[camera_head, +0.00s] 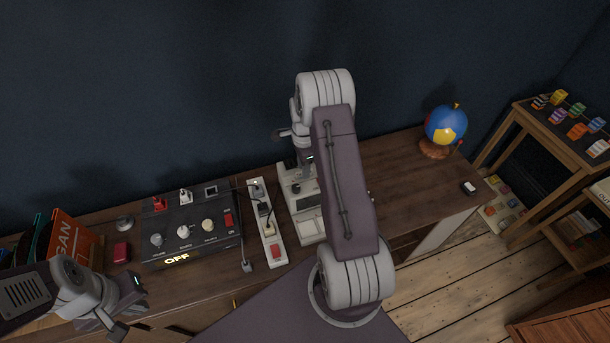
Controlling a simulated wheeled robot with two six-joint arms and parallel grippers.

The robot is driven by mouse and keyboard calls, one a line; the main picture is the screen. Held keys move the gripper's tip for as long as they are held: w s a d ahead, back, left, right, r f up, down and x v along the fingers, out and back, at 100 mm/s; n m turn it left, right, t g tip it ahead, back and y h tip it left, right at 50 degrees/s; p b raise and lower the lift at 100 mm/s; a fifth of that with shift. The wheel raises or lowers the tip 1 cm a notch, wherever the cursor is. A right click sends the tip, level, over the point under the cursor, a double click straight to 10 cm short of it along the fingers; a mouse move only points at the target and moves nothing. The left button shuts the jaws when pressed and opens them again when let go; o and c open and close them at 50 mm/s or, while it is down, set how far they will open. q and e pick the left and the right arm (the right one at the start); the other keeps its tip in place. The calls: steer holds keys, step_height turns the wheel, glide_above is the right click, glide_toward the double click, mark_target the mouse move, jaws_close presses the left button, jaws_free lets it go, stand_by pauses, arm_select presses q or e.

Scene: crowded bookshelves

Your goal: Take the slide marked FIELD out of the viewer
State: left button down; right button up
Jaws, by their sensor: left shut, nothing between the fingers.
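A pale, boxy device (297,205), which looks like the viewer, stands on the desk behind my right arm, and the arm covers its right part. I cannot make out a slide marked FIELD or any lettering on it. My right gripper (305,162) is above the back of this device, mostly hidden by its own wrist and arm. I cannot tell whether it is open or touching anything. My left gripper (122,316) is at the lower left, over the desk's front edge, shut and empty, well away from the device.
A dark control panel (190,228) reading OFF and a power strip (267,225) with plugs lie left of the device. A red box (121,252) and upright folders (75,240) are further left. A globe (446,125) and a small white item (469,188) stand right. The desk between is bare.

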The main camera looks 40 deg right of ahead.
steer(key=shift+f, duration=0.6)
steer(key=shift+w+f, duration=0.3)
steer(key=shift+s+r, duration=0.1)
steer(key=shift+s, duration=0.05)
jaws_close()
arm_select(q)
steer(key=shift+w, duration=0.2)
